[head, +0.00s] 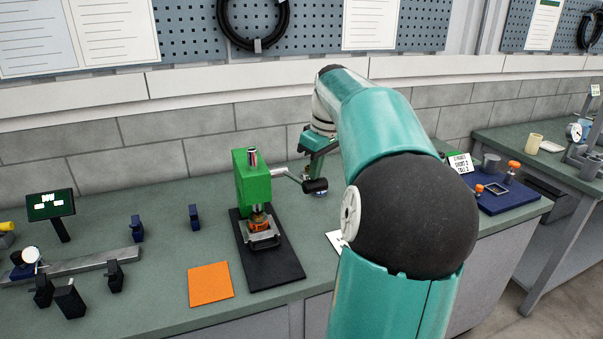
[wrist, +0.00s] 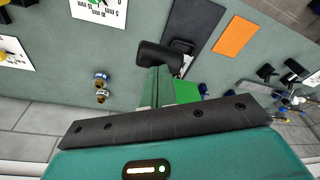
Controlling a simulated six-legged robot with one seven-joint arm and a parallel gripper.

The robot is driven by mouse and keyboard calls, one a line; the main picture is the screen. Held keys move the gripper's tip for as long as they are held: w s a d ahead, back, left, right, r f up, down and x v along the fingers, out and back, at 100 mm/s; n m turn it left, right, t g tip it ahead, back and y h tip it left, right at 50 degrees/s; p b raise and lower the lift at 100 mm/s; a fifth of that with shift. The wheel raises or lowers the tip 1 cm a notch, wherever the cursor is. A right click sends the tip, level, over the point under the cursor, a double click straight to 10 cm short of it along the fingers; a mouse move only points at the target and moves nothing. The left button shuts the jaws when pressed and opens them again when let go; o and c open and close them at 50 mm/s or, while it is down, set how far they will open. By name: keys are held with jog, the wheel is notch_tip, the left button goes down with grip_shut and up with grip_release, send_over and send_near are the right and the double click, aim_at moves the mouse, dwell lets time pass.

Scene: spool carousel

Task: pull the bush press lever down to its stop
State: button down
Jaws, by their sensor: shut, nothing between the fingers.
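The green bush press (head: 252,180) stands on a black base plate on the bench. Its lever (head: 290,176) reaches out to the right, close to level and dipping slightly, and ends in a black handle (head: 316,186). In the wrist view the handle (wrist: 160,56) lies at the tips of my gripper (wrist: 157,70). My gripper is shut and empty, with its fingertips at or just above the handle; I cannot tell whether they touch. The press body (wrist: 188,92) shows partly behind the fingers. In the head view my arm hides part of the gripper.
An orange square (head: 210,284) lies left of the base plate (head: 272,268). A small dark display (head: 51,206) and several dark clamps stand further left. A blue tray (head: 505,196) with orange-topped parts sits at right. A tiled wall (head: 210,150) rises behind the bench.

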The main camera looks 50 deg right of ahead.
aim_at(317, 183)
jog(key=shift+s+a+f, duration=0.1)
jog(key=shift+s+f, duration=0.1)
jog(key=shift+f, duration=0.55)
jog(key=shift+s+a+f, duration=0.15)
jog(key=shift+f, duration=1.4)
jog(key=shift+f, duration=1.25)
